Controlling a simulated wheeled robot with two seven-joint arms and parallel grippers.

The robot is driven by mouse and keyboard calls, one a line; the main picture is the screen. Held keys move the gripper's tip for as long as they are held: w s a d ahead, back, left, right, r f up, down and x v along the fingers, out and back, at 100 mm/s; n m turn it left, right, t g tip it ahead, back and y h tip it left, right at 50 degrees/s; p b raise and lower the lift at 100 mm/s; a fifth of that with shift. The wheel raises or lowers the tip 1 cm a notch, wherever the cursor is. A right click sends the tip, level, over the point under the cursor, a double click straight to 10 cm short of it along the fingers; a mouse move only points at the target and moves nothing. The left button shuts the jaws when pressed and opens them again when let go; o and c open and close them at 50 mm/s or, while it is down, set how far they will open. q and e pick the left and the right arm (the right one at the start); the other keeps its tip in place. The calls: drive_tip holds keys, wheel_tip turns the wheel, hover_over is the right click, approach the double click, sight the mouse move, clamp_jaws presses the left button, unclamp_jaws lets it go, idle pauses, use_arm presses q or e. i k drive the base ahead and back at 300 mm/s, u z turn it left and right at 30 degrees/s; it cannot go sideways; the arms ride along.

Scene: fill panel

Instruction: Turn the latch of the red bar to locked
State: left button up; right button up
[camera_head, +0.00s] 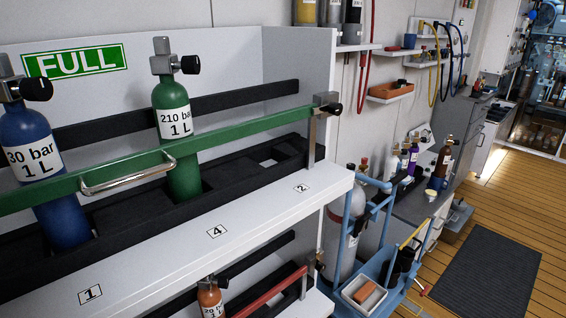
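The red bar (270,291) shows at the lower edge of the head view, on the lower shelf. Only its right end is in the frame. It meets an upright metal post (304,282), and a small dark latch knob (319,258) sits near the top of that post. The latch is small and partly in shadow, so I cannot tell which way it is turned. Neither of my grippers is in view.
A green bar (230,138) with a metal handle spans the upper shelf (215,232), before a blue cylinder (28,138) and a green cylinder (172,110). An orange cylinder (209,298) stands below. A blue trolley (372,268) is at right; floor beyond is open.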

sight(320, 266)
drive_tip(key=k, duration=1.3)
drive_tip(key=z, duration=0.85)
drive_tip(key=i, duration=1.65)
drive_tip(key=u, duration=0.9)
drive_tip(key=i, duration=0.55)
drive_tip(key=u, duration=0.55)
